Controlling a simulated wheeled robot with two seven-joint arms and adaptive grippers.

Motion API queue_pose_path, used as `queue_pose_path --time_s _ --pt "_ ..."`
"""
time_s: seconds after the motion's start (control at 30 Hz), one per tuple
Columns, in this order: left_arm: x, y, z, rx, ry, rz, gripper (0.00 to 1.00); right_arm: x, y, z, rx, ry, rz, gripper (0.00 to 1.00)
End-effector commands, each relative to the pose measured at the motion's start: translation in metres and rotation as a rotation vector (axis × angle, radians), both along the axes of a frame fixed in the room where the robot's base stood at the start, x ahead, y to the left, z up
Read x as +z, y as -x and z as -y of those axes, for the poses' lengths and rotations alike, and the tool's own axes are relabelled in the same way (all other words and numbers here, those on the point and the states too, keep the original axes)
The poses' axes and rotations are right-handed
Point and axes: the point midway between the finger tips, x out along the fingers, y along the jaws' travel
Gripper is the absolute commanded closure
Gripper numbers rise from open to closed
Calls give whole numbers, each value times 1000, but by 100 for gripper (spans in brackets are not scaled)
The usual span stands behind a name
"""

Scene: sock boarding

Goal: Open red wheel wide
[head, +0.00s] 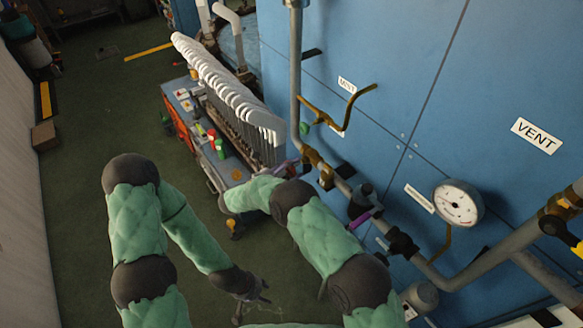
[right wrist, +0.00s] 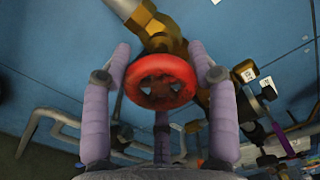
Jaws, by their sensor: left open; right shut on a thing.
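The red wheel (right wrist: 160,64) shows in the right wrist view, mounted on a brass valve (right wrist: 170,28). My right gripper (right wrist: 160,60) has purple fingers on both sides of the wheel and a third below, and is shut on it. In the head view, a bit of my right gripper (head: 297,166) shows purple beside the brass valve on the pipe; the red wheel is hidden there. My left gripper (head: 252,292) is open and empty, low over the green floor, away from the valve.
A blue wall (head: 420,70) carries pipes, a round white gauge (head: 458,204) and a VENT label (head: 537,135). A cart (head: 190,118) with bottles and a row of white-topped forms (head: 225,85) stands left of the valve.

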Motion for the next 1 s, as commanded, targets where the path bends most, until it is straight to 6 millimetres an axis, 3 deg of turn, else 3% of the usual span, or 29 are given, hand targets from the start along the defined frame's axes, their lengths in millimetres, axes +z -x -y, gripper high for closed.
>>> queue_pose_path --time_s 0.37,0.4,0.47,0.83,1.0 --pt "0 0 0 0 0 0 55 4 -3 -1 4 0 5 74" --pt "0 0 0 0 0 0 55 4 -3 -1 4 0 5 30" --pt "0 0 0 0 0 0 55 4 -2 -1 3 0 5 17" --pt "0 0 0 0 0 0 55 2 0 -2 3 1 1 17" --pt "0 0 0 0 0 0 55 2 10 -18 5 0 1 17"
